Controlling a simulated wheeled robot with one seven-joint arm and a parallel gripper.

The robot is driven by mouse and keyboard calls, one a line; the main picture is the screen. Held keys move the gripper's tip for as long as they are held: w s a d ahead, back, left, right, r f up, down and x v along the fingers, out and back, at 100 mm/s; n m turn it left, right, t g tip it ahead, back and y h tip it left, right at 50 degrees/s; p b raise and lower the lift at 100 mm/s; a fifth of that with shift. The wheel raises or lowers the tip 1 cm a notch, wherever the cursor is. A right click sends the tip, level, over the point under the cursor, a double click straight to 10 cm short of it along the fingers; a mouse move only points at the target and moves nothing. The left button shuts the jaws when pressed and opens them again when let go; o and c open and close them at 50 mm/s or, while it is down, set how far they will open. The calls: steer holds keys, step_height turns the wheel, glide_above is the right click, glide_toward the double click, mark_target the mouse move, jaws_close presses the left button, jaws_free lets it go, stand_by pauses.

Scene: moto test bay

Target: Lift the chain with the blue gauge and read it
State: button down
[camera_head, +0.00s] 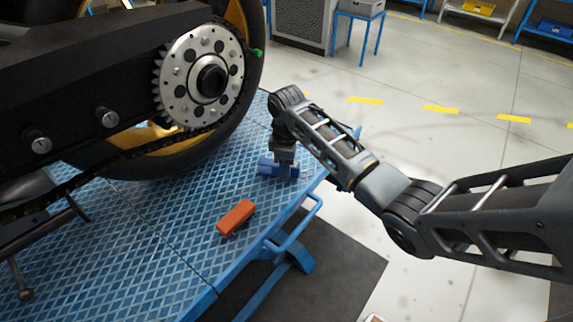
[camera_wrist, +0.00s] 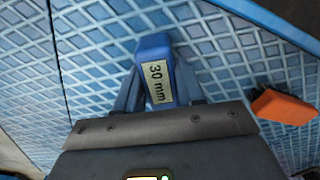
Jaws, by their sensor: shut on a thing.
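The blue gauge (camera_wrist: 154,50) has a white label reading "30 mm". My gripper (camera_wrist: 158,98) is shut on it, with one finger on each side. In the head view the blue gauge (camera_head: 268,166) is at my gripper (camera_head: 282,168), low over the blue lift platform near its right edge; I cannot tell whether it touches the platform. The chain (camera_head: 120,156) runs from the rear sprocket (camera_head: 200,75) along the lower side of the swingarm, to the left of my gripper and apart from it.
The motorcycle's rear wheel (camera_head: 225,125) stands left of my gripper. Floor right of the platform is mostly open.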

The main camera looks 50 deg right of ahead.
steer(key=shift+f, duration=0.45)
steer(key=c, duration=0.6)
jaws_free()
steer(key=shift+r, duration=3.9)
